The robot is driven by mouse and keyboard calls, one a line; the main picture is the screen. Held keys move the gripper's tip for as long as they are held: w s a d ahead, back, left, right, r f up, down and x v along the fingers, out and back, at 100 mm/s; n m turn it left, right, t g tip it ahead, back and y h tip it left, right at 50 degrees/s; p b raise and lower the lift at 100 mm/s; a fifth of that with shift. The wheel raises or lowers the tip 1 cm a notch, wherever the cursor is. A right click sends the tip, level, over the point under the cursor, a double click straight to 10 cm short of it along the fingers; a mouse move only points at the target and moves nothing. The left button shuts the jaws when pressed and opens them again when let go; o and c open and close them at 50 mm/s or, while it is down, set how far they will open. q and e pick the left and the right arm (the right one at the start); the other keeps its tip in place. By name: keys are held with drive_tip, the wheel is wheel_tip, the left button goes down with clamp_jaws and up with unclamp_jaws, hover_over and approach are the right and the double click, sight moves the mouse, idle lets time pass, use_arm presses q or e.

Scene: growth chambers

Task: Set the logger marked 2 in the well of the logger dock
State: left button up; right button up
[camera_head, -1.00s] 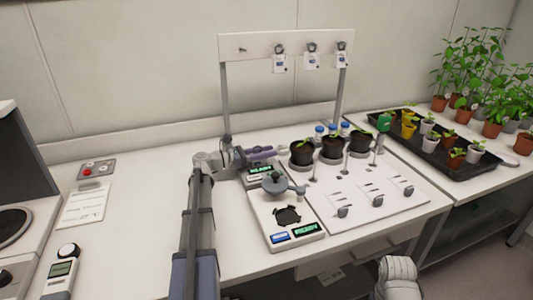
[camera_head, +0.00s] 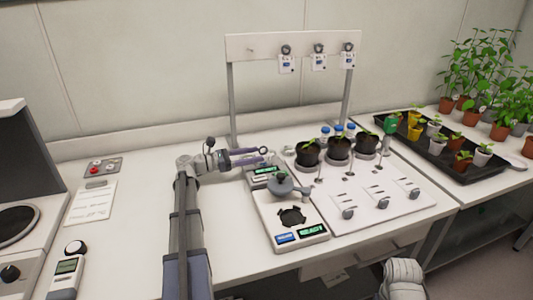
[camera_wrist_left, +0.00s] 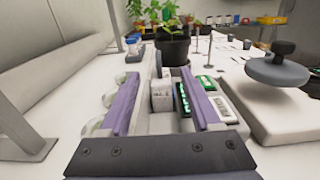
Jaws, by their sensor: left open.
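My left gripper (camera_head: 258,158) is open beside the logger dock (camera_head: 268,180), low over the bench. In the left wrist view, a small white block (camera_wrist_left: 161,95), seemingly a logger, stands between the parted purple fingers (camera_wrist_left: 160,100), with a gap to each side. Its number cannot be read, and its foot is hidden, so I cannot tell how it sits in the well. The dock's green display (camera_wrist_left: 183,98) shows just right of it. Three more loggers (camera_head: 287,62) hang by rings from the rack.
A white rack (camera_head: 300,42) has an empty peg at its left. A balance-like device (camera_head: 292,232) with a grey knob (camera_head: 280,187) stands in front of the dock. Black pots (camera_head: 308,153) stand to the right. The bench at left is mostly clear.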

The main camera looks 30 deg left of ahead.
use_arm(q)
drive_tip(key=shift+v, duration=2.5)
